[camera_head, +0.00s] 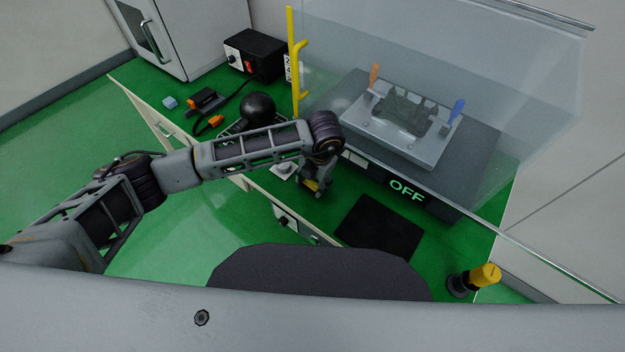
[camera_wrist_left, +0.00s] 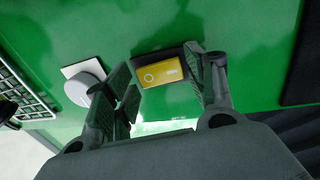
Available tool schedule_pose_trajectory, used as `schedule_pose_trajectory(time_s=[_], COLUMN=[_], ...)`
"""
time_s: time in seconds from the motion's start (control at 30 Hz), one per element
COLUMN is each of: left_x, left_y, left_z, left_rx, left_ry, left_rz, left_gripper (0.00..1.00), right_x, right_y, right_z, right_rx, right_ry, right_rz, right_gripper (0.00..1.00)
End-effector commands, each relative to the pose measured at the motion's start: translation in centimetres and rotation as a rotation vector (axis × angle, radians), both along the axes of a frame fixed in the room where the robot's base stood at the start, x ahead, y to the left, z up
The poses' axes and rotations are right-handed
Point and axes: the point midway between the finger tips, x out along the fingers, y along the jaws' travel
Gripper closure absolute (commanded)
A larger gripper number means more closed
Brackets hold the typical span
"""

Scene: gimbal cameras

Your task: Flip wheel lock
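My left gripper (camera_head: 313,188) points down at the green table top, in front of the grey machine (camera_head: 478,160). In the left wrist view the gripper (camera_wrist_left: 163,78) is open, one finger on each side of a small yellow block with a circle mark (camera_wrist_left: 160,73) on a dark base. The block lies between the fingertips in the picture; I cannot tell whether they touch it. In the head view a bit of yellow (camera_head: 312,184) shows at the fingertips. No part is clearly recognisable as a wheel lock. My right gripper is out of view.
A white round knob (camera_wrist_left: 88,88) stands beside the fingers. A clear cover with a yellow handle (camera_head: 296,75) rises over the machine, whose front reads OFF. A black mat (camera_head: 380,229) and a yellow-topped cylinder (camera_head: 485,276) are to the right. A black ball (camera_head: 257,106) stands behind my arm.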

Motion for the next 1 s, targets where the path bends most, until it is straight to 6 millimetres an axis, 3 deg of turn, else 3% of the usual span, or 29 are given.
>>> schedule_pose_trajectory(time_s=[0.03,0.23,1.0], left_x=[0.0,0.0,0.2], left_y=[0.0,0.0,0.3], left_z=[0.0,0.0,0.0], left_rx=[0.0,0.0,-0.103], left_ry=[0.0,0.0,0.069], left_rz=[0.0,0.0,-0.001], left_gripper=[0.56,0.79,0.79], right_x=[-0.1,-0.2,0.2], right_y=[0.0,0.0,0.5], right_z=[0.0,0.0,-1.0], right_rx=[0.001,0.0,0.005], right_ry=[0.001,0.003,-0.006], right_rz=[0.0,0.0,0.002], right_gripper=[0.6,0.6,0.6])
